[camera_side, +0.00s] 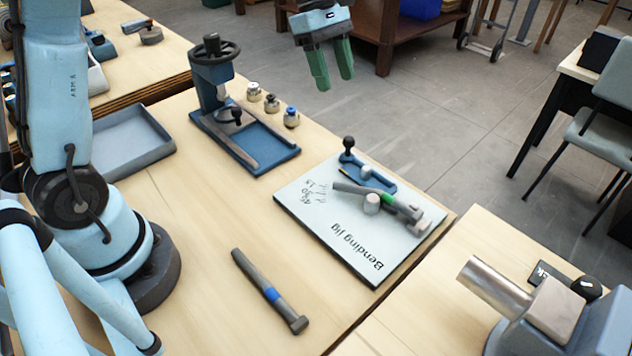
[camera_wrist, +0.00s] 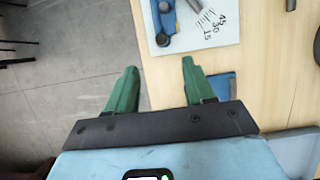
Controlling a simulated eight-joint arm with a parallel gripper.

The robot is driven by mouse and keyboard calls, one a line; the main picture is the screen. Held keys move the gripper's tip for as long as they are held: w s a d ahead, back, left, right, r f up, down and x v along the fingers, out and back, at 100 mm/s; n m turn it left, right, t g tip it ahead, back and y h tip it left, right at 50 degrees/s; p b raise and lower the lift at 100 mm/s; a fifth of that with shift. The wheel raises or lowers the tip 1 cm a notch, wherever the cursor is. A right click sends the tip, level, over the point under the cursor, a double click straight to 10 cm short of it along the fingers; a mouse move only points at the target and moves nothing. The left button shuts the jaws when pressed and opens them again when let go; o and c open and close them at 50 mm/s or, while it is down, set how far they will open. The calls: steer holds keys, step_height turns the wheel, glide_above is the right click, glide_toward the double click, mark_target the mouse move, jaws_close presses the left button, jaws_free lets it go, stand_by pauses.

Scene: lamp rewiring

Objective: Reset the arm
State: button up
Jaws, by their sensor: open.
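My gripper (camera_side: 331,66) is at the top of the side view, raised above and beyond the far edge of the workbench. Its two green fingers are apart with nothing between them. In the wrist view the green fingers (camera_wrist: 158,88) show spread and empty, with grey floor and the bench edge behind them. The light blue base of my arm stands at the left of the side view.
A bending jig board (camera_side: 350,240) carries a blue jig and a green-marked tool. A blue press (camera_side: 226,115) stands behind, beside several small weights. A blue-banded tool (camera_side: 268,290) lies on the bench (camera_side: 195,235). A grey tray (camera_side: 130,143) is near my base.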

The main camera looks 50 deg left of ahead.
steer(key=s+f+m+t+y, duration=0.3)
steer(key=s+m+t, duration=0.4)
steer(key=s+m, duration=0.8)
steer(key=m+y, duration=0.1)
steer(key=m, duration=0.2)
steer(key=shift+s+a, duration=0.15)
steer(key=shift+a, duration=0.15)
